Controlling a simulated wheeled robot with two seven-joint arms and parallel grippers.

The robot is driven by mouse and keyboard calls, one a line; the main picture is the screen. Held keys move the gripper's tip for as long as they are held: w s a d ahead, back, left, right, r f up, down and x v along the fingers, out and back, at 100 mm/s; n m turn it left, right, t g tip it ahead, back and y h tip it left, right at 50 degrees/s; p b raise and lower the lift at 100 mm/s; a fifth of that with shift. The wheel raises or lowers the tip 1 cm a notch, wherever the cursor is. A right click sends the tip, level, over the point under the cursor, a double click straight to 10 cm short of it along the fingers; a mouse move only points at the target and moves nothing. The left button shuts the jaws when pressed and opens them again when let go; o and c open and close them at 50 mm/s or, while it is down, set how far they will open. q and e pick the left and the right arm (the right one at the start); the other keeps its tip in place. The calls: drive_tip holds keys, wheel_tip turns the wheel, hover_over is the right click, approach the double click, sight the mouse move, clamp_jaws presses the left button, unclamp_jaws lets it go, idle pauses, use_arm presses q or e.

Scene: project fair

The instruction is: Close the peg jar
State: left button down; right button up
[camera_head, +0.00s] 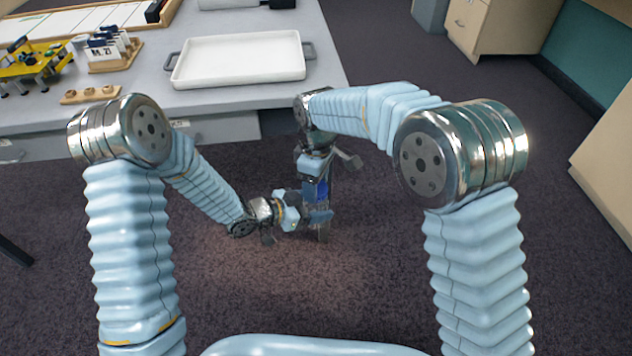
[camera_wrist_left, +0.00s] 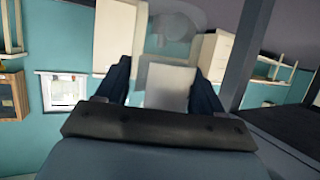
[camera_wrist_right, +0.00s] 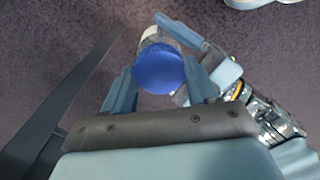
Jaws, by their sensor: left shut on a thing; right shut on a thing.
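The peg jar has a blue lid (camera_wrist_right: 160,70) and a pale, see-through body (camera_wrist_right: 152,36). In the right wrist view my right gripper (camera_wrist_right: 162,78) has a finger on each side of the lid, shut on it from above. My left gripper (camera_head: 306,212) is shut on the jar body from the side. In the left wrist view a pale, see-through shape (camera_wrist_left: 166,88) lies between its fingers. In the head view my right gripper (camera_head: 317,187) is above my left one, both in front of the table. The grippers hide most of the jar, so I cannot tell how the lid sits.
The grey table (camera_head: 215,103) is beyond my grippers. It bears a white tray (camera_head: 240,58), a wooden holder with cards (camera_head: 112,52), a wooden strip with holes (camera_head: 91,94) and a yellow model (camera_head: 32,64). Open carpet lies below my grippers. Cabinets (camera_head: 498,28) stand at the back right.

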drive_tip(key=o, duration=1.1)
drive_tip(key=shift+o, duration=0.3)
drive_tip(key=shift+s+a, duration=0.1)
drive_tip(key=shift+r, duration=2.3)
drive_tip(key=shift+c, duration=0.3)
